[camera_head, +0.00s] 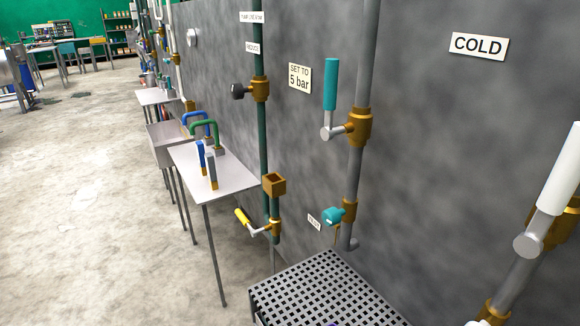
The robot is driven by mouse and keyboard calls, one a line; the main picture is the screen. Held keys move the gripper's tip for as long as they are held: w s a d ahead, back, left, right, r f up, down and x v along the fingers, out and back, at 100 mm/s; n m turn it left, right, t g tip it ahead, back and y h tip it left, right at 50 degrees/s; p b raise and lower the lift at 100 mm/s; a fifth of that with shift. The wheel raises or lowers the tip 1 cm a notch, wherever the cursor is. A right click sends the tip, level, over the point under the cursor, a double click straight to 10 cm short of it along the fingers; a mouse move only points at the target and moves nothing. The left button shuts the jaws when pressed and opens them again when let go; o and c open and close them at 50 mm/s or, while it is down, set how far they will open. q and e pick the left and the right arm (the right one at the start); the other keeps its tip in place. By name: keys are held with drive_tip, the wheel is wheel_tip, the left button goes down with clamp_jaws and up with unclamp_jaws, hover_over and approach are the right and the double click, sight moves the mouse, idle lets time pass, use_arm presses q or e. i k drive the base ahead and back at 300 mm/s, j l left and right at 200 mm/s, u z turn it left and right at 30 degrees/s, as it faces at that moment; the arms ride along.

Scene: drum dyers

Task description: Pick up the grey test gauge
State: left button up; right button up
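A slim grey upright piece with a brass-coloured foot (211,170) stands on a small light-topped table (235,182) left of centre. It looks like the grey test gauge, but it is too small to read any dial. A similar blue piece (201,157) stands right beside it, slightly to the left and behind. Neither of my grippers is in view, so nothing shows as held.
Green and blue curved handles (205,127) rise behind the gauges. An open brass square fitting (273,184) and yellow-handled valve (243,216) project near the table's right edge. A black grated stand (325,285) is in front. The floor on the left is clear.

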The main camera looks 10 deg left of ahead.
sight(209, 157)
drive_tip(key=z, duration=0.45)
drive_tip(key=j+z, duration=0.1)
drive_tip(key=z, duration=0.8)
drive_tip(key=k+j+z, duration=0.1)
drive_tip(key=z, duration=0.85)
drive_tip(key=k+j+z, duration=0.15)
drive_tip(key=z, duration=0.3)
drive_tip(key=k+j+z, duration=0.15)
drive_tip(key=z, duration=0.3)
drive_tip(key=k+j+z, duration=0.15)
drive_tip(key=z, duration=0.3)
drive_tip(key=k+z, duration=0.2)
drive_tip(key=z, duration=0.25)
drive_tip(key=k+z, duration=0.35)
drive_tip(key=k, duration=0.25)
drive_tip(key=k+z, duration=0.3)
drive_tip(key=k, duration=0.3)
drive_tip(key=k+u, duration=0.5)
drive_tip(key=u, duration=0.5)
drive_tip(key=j+u, duration=0.1)
drive_tip(key=u, duration=0.95)
drive_tip(key=j+u, duration=0.1)
drive_tip(key=u, duration=1.45)
drive_tip(key=i+u, duration=0.1)
drive_tip(key=u, duration=0.9)
drive_tip(key=j+u, duration=0.25)
drive_tip(key=j, duration=0.25)
drive_tip(key=j+u, duration=0.1)
drive_tip(key=j, duration=0.8)
